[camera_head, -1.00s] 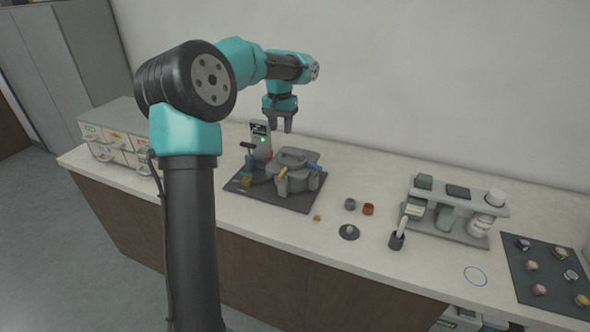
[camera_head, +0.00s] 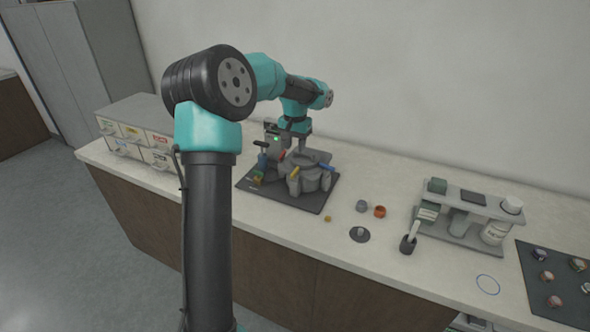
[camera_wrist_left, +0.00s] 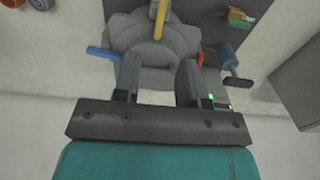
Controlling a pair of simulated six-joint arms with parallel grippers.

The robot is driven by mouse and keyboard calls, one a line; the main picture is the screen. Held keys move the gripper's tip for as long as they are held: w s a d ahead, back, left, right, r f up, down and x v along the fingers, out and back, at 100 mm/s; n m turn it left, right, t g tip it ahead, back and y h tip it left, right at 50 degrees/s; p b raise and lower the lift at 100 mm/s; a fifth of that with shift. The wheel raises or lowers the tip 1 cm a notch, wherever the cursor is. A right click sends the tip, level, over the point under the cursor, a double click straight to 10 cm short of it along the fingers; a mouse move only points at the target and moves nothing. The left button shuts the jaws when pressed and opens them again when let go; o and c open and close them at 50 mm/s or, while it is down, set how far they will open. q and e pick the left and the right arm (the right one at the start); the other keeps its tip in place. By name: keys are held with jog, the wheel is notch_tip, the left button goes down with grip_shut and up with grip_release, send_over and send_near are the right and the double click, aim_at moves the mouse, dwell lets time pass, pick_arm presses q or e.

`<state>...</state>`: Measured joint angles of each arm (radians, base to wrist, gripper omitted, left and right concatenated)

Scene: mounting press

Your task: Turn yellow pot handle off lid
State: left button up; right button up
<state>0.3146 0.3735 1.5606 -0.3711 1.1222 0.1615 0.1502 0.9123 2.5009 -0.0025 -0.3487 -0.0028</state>
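The grey pot with its lid (camera_head: 301,161) sits on a dark mat. A yellow handle (camera_head: 293,173) is on its front side, a blue handle (camera_head: 327,168) on its right and a red handle (camera_head: 282,154) at its back left. In the left wrist view the yellow handle (camera_wrist_left: 160,20) is at the top, beyond the lid, with the blue handle (camera_wrist_left: 103,53) left and the red handle (camera_wrist_left: 200,59) right. My left gripper (camera_head: 299,146) points down at the back part of the pot. Its fingers (camera_wrist_left: 158,75) are apart with nothing between them. My right gripper is out of view.
A grey unit with a green light (camera_head: 276,134) and a blue lever (camera_head: 262,160) stand left of the pot. Small cups, a dark disc (camera_head: 359,234) and a rack (camera_head: 463,222) lie to the right. The counter front is mostly clear.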

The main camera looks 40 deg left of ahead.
aim_at(295, 171)
pick_arm(q)
notch_tip(295, 171, down, 10)
dwell(0.4)
jog(key=shift+c, duration=0.2)
grip_shut()
